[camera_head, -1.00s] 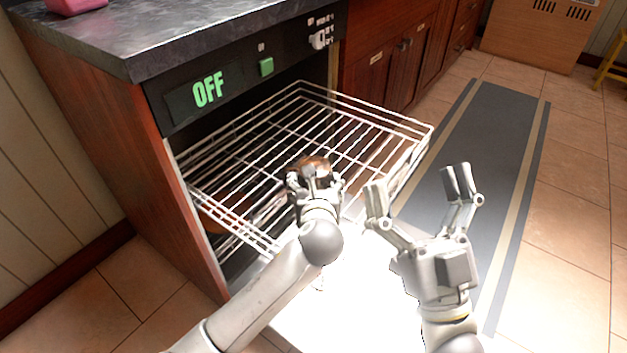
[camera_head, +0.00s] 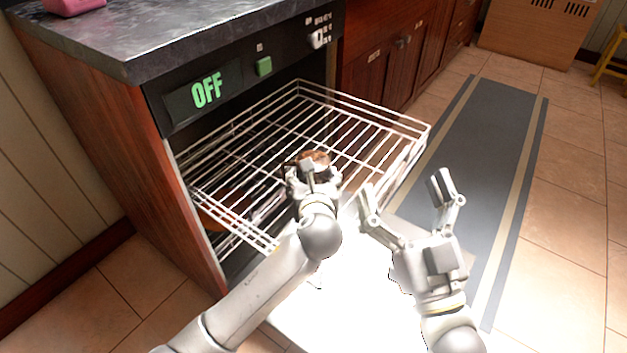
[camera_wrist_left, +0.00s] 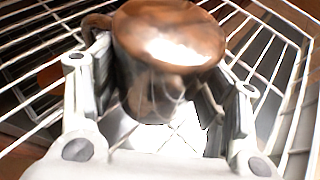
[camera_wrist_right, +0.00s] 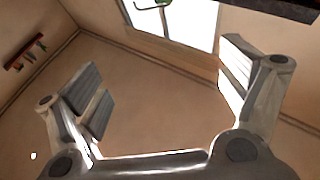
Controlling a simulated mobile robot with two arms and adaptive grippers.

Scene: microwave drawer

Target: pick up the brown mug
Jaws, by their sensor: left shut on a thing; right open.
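The brown mug (camera_head: 315,157) is at the front part of the wire rack, mostly hidden behind my left gripper (camera_head: 311,178) in the head view. In the left wrist view the mug (camera_wrist_left: 165,50) is glossy and sits between the two fingers of my left gripper (camera_wrist_left: 160,110). The left gripper is shut on it. The mug's handle shows at its upper left side there. My right gripper (camera_head: 403,197) is open and empty, to the right of the rack's front corner. In the right wrist view its fingers (camera_wrist_right: 165,90) are spread with nothing between them.
The wire rack (camera_head: 345,100) is pulled out of the appliance under the dark counter (camera_head: 180,40). A display (camera_head: 207,90) reads OFF. Another brown or orange object (camera_head: 212,217) lies low inside, partly hidden. A grey runner (camera_head: 480,150) covers floor on the right.

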